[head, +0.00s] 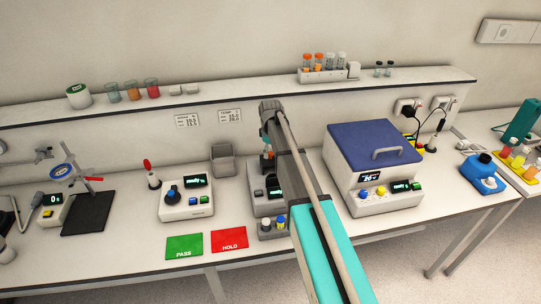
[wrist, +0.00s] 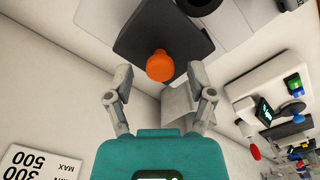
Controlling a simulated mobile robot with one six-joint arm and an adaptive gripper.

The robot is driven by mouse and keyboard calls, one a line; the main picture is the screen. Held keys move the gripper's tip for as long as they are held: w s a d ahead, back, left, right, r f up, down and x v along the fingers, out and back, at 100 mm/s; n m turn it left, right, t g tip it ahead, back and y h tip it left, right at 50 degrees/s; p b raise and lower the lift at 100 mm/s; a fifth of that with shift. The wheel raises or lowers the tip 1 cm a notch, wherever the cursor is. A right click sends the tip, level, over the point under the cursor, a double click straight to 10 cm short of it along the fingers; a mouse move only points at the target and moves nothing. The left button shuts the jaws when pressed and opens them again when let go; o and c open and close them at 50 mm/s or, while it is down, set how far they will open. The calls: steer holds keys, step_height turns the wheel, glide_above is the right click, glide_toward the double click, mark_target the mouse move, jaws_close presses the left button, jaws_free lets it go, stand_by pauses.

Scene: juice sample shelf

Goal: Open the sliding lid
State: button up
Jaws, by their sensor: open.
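In the wrist view a round orange knob (wrist: 159,66) stands on a dark grey plate (wrist: 135,38), which looks like the sliding lid. My gripper (wrist: 159,76) is open, one finger on each side of the knob with gaps between. I cannot tell the knob's depth relative to the fingertips. In the head view my arm hides most of the grey instrument (head: 262,208) at the bench's middle, and my gripper is largely hidden there. Whether the plate is open or closed cannot be seen.
A bath with a blue handled lid (head: 365,143) stands right of my arm. Left are a knobbed instrument (head: 187,207) and a grey bin (head: 223,162). Two small vials stand in front of the instrument. A shelf (head: 220,96) with glassware and a tube rack (head: 325,76) runs above the bench.

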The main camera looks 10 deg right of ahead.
steer(key=shift+f, duration=0.15)
jaws_close()
stand_by(0.4)
